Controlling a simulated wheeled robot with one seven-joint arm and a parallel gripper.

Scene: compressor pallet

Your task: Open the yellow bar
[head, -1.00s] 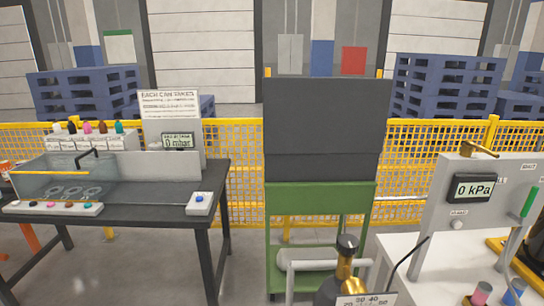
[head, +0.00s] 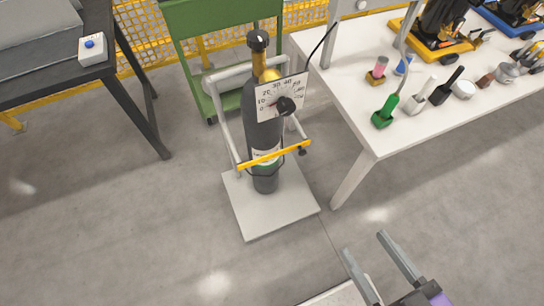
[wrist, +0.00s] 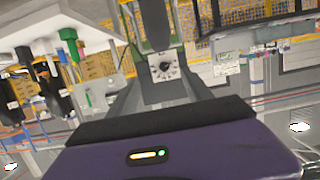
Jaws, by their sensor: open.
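The yellow bar (head: 274,155) runs across the front of a dark gas cylinder (head: 262,115) in the head view, closed between the two sides of a grey tube frame. The cylinder stands upright on a pale square base plate (head: 270,203) on the floor. A white dial plate (head: 281,97) with a black knob is in front of its upper part; it also shows in the wrist view (wrist: 164,66). My gripper (head: 364,256) is at the lower right of the head view, open and empty, apart from the bar. The bar cannot be made out in the wrist view.
A white table (head: 375,140) with several small tools and fittings stands right of the cylinder. A dark table (head: 105,75) is at the left and a green cart (head: 207,38) behind. Grey floor in front and left of the base plate is clear.

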